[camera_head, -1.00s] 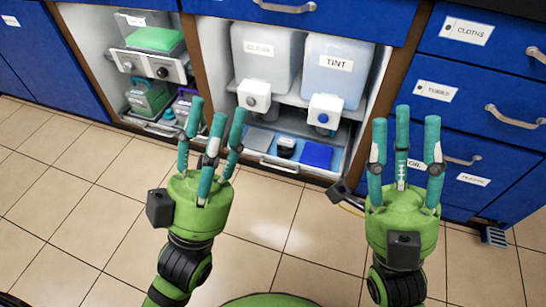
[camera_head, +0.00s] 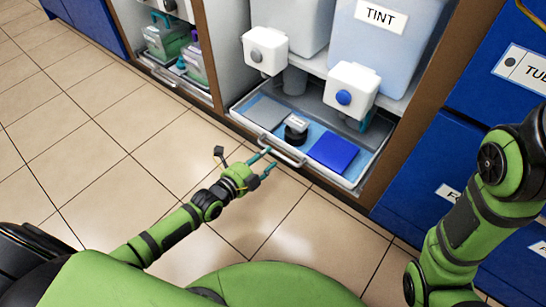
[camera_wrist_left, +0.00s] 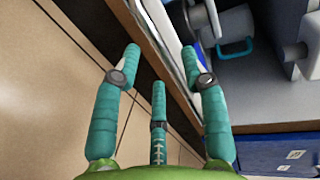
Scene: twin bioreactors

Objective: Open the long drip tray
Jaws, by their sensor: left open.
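The long drip tray (camera_head: 345,183) is a shallow pale tray with a blue lining, low in the cabinet bay beneath the white taps. Its bar handle (camera_head: 282,150) is on the front face. My left gripper (camera_head: 266,164) is open, low over the floor at the handle, with fingertips close to it. I cannot tell whether they touch. In the left wrist view my open teal fingers (camera_wrist_left: 160,55) are spread beside a pale front edge (camera_wrist_left: 172,40); the handle is not clear there. My right arm shows at the right, but its gripper is outside the picture.
The tray holds a blue block (camera_head: 333,152), a dark round item (camera_head: 296,129) and a grey flat piece (camera_head: 268,111). The TINT container (camera_head: 385,45) stands above. Another bay (camera_head: 176,88) is at left, blue drawers (camera_head: 470,150) at right. The tiled floor (camera_head: 90,150) is clear.

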